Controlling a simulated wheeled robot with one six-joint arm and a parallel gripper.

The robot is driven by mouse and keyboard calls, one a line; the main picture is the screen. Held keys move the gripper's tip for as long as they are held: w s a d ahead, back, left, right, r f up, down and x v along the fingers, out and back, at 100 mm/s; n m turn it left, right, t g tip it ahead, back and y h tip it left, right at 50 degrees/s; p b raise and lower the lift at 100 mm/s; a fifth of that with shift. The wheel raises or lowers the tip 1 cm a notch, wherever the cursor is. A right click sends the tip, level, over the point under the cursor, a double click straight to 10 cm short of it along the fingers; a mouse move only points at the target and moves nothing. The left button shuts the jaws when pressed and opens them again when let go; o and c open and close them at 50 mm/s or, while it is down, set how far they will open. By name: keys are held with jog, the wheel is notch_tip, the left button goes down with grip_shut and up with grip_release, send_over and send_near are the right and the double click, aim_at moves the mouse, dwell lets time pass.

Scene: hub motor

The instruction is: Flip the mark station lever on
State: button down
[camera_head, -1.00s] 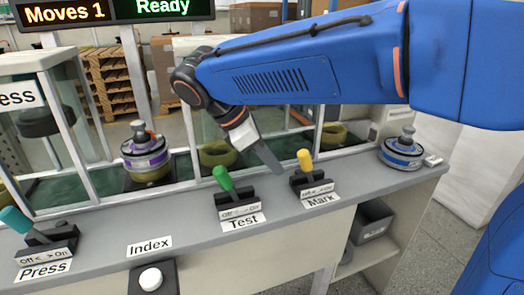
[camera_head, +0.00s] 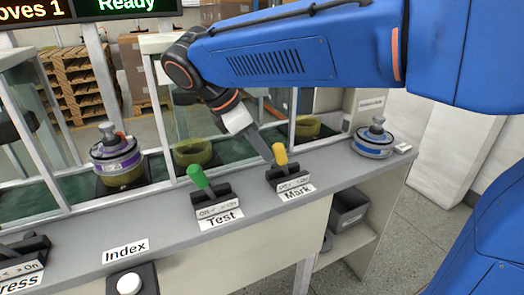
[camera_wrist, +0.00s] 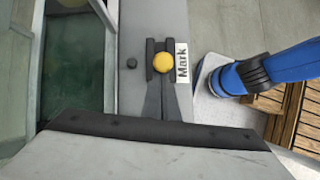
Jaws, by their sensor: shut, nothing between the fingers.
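The Mark lever (camera_head: 280,154) has a yellow handle on a black base, behind a small Off/On plate and the Mark label (camera_head: 298,193). Its handle leans left in the head view, toward the Off side. My gripper (camera_head: 268,157) is shut and empty, pointing down with its tips just left of the yellow handle. In the wrist view the round yellow knob (camera_wrist: 162,62) lies just beyond the closed fingertips (camera_wrist: 161,84). I cannot tell whether they touch it.
The green Test lever (camera_head: 198,177) stands left of the Mark lever. The Index button (camera_head: 129,284) is farther left. A hub motor (camera_head: 373,142) sits at the counter's right end. Glass panels and posts (camera_head: 120,110) line the counter's back.

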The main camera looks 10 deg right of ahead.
jog(key=d+y, duration=0.1)
jog(key=w+d+r+g+y, duration=0.1)
jog(key=d+r+y, duration=0.1)
jog(key=d+y, duration=0.1)
jog(key=shift+w+g, duration=0.2)
jog(key=shift+g, duration=0.1)
jog(key=shift+w+d+r+g+y, duration=0.1)
jog(key=shift+w+d+g+y, duration=0.1)
jog(key=shift+d+y, duration=0.35)
jog(key=shift+w+d+g+y, duration=0.2)
jog(key=shift+d+y, duration=0.25)
jog(key=shift+y, duration=0.2)
jog(key=shift+w+d, duration=0.15)
jog(key=shift+d, duration=0.5)
jog(key=a, duration=0.1)
jog(key=a+r, duration=0.1)
jog(key=a, duration=0.2)
jog(key=shift+s+r, duration=0.25)
jog(key=shift+s, duration=0.05)
notch_tip(320, 180, up, 10)
jog(key=d, duration=0.1)
jog(key=shift+w, duration=0.35)
jog(key=shift+f, duration=0.1)
